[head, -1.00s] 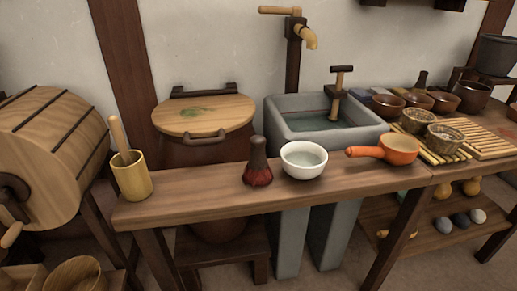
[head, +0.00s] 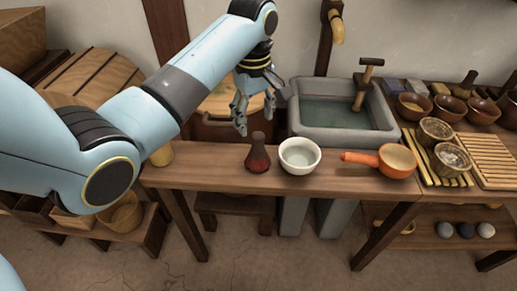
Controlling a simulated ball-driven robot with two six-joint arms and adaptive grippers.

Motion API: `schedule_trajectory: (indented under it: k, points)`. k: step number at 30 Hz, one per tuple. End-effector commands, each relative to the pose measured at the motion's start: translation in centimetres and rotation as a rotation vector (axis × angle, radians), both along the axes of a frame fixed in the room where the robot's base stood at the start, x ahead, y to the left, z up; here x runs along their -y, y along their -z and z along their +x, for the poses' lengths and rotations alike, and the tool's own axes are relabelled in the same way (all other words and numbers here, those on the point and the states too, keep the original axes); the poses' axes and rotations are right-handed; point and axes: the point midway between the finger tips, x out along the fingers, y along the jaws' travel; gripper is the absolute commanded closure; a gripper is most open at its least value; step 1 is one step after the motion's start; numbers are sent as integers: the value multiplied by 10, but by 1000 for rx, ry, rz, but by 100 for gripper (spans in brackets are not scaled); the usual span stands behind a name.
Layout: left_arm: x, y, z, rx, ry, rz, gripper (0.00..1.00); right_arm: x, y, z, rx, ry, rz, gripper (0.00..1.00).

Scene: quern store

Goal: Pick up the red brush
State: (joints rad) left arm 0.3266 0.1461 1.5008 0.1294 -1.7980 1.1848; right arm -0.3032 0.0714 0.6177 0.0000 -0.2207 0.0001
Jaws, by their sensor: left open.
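The red brush (head: 258,158), with a dark handle and reddish bristles, stands upright on the wooden bench, bristles down. It is just left of a white bowl (head: 299,156). My left gripper (head: 254,112) is open and empty, its fingers pointing down. In the picture it is just above and slightly left of the brush handle, apart from it. My right gripper is not in view.
An orange ladle (head: 391,161) lies right of the white bowl, its handle pointing left. A grey stone sink (head: 334,130) stands behind. The wooden cup (head: 161,155) at left is mostly behind my arm.

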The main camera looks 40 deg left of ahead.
Motion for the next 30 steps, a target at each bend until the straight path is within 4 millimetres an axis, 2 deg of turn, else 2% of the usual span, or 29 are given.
schedule_trajectory:
  k: [1,2,5,12,19,27,30]
  points:
    - [-1,-15,9,-4,-44,-6,40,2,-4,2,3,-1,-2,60]
    - [-1,-20,13,-10,-71,-8,40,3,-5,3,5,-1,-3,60]
    - [-1,-25,19,-24,-127,-14,40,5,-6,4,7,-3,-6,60]
    - [-1,13,19,-28,-140,-15,40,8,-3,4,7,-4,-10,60]
    - [-1,33,19,-28,-139,-15,40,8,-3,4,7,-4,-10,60]
    - [-2,73,18,-27,-137,-16,40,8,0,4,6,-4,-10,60]
    - [-2,77,18,-24,-136,-16,40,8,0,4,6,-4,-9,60]
